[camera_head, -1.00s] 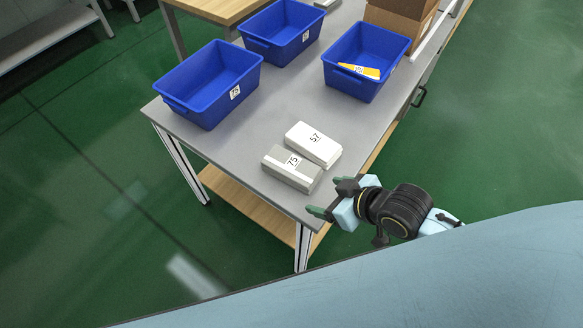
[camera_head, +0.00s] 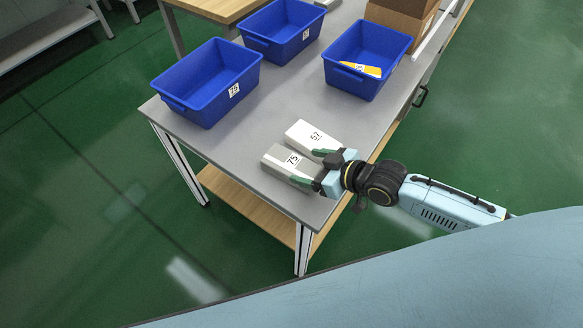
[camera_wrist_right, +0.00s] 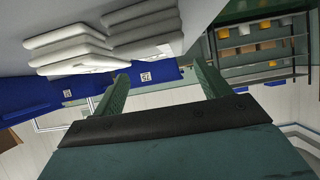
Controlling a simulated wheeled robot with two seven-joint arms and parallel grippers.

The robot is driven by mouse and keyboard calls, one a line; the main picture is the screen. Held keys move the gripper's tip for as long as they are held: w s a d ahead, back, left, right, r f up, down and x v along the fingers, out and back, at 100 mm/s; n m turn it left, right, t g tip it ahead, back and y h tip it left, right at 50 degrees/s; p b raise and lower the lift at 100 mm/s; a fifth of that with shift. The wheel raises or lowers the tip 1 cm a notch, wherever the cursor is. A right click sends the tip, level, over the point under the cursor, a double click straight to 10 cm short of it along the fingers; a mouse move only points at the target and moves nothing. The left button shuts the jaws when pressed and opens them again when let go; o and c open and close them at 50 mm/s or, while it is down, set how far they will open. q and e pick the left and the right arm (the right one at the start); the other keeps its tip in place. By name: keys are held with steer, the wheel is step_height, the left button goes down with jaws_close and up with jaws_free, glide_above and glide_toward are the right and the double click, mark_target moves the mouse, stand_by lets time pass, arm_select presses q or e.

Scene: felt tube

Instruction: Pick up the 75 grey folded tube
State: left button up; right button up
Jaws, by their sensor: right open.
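The grey folded tube marked 75 (camera_head: 277,163) lies flat near the front corner of the grey table. A white folded tube marked 57 (camera_head: 303,131) lies close beside it, farther back. My right gripper (camera_head: 312,166) is open at the right end of the grey tube. One green finger is by the gap between the two tubes, the other by the near side of the grey one. In the right wrist view, the layered ends of the grey tube (camera_wrist_right: 145,25) and the white tube (camera_wrist_right: 68,48) show beyond the open fingers (camera_wrist_right: 160,82). Contact cannot be told. My left gripper is not in view.
Blue bins stand behind the tubes: one at left (camera_head: 203,101), one at the back (camera_head: 262,47) and one at right (camera_head: 345,83) holding a yellow-and-white item (camera_head: 362,69). A cardboard box (camera_head: 398,22) stands at the back right. The table middle (camera_head: 265,118) is clear.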

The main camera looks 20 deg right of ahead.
mark_target(294, 164)
steer(key=shift+w+a+f, duration=0.15)
steer(key=shift+w, duration=0.05)
steer(key=x, duration=0.2)
steer(key=b+x, duration=0.1)
steer(key=x, duration=0.1)
steer(key=shift+w+f+b, duration=0.1)
steer(key=shift+f+b, duration=0.2)
steer(key=shift+f, duration=0.2)
steer(key=shift+w, duration=0.15)
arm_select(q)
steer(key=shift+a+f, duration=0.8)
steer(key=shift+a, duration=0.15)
arm_select(e)
steer(key=c, duration=0.8)
